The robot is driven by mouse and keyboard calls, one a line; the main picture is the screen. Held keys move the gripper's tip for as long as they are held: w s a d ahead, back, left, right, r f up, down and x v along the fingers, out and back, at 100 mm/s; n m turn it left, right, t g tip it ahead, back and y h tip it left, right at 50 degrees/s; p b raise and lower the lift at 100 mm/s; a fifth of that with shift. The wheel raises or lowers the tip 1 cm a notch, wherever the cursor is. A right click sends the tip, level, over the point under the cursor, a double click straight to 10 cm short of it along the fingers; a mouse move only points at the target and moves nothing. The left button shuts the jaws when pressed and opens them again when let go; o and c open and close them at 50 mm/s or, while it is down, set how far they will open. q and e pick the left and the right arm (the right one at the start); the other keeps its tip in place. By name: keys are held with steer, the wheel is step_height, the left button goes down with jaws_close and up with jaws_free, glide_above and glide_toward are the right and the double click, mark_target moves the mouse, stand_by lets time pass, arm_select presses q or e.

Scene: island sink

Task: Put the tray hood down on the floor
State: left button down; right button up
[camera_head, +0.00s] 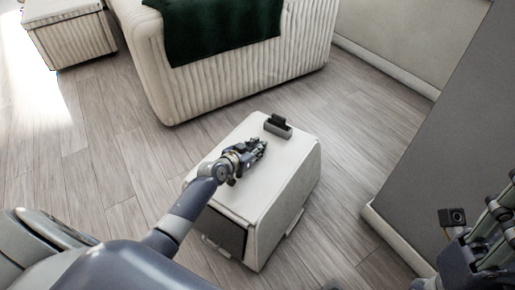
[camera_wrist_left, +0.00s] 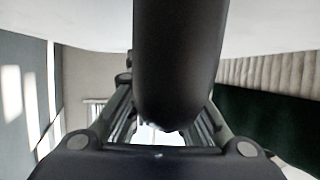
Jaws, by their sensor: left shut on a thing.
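The tray hood (camera_head: 285,160) is a white, box-like cover with sloped sides and a dark front opening. It is low over the wooden floor; I cannot tell whether it touches it. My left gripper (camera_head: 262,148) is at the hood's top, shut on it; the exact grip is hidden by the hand. A dark rounded bar (camera_wrist_left: 180,60) comes between the fingers in the left wrist view, below the white surface. A small grey and black fitting (camera_head: 278,126) is on the hood's top, just beyond the fingers. My right gripper (camera_head: 485,235) is at the lower right, away from the hood, its jaws unclear.
A ribbed cream sofa (camera_head: 240,68) with a dark green throw (camera_head: 220,30) stands behind the hood. A ribbed cream stool (camera_head: 72,38) is at the far left. A grey panel (camera_head: 430,130) rises at right. Wooden floor (camera_head: 100,150) is clear to the left.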

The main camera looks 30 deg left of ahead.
arm_select(q)
steer(key=c, duration=1.8)
jaws_free()
steer(key=o, duration=0.3)
steer(key=shift+s+r, duration=0.1)
steer(key=shift+s, duration=0.05)
